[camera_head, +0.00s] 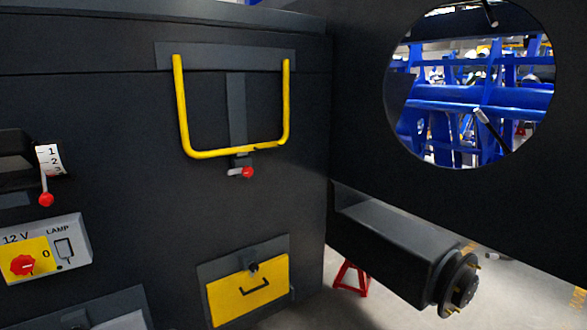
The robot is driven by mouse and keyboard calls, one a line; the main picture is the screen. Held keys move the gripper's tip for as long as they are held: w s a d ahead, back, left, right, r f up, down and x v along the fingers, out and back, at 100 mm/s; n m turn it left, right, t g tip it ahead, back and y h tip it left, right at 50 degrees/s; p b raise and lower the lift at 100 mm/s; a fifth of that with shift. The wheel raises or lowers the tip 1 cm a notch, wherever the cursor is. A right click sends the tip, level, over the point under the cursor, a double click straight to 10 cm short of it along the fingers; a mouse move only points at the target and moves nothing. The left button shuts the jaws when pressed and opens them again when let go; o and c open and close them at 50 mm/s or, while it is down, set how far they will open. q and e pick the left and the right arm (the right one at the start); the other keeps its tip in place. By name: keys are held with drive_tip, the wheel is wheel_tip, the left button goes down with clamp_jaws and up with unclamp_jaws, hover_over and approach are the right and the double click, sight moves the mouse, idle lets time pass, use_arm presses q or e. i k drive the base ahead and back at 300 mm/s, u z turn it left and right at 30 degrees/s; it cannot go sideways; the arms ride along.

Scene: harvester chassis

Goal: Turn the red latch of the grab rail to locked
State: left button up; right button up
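The yellow grab rail (234,151) is a U shape hanging on the dark chassis wall, its two arms reaching up to a dark plate (225,55). A dark vertical strip (237,108) runs down between its arms. The knob points to the right. I see no marking that tells its locked side. Neither of my grippers shows in the head view.
At left are a red-knobbed lever (46,199) with a numbered scale (50,159) and a 12 V lamp panel (72,247) with a red switch (24,265). A yellow hatch (248,291) sits below the rail. An axle hub (461,286) juts out at lower right. Space before the rail looks clear.

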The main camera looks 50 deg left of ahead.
sight(247, 171)
drive_tip(key=u, duration=0.2)
drive_tip(key=i, duration=0.85)
drive_tip(key=u, duration=0.9)
drive_tip(key=i, duration=0.65)
drive_tip(key=u, duration=0.55)
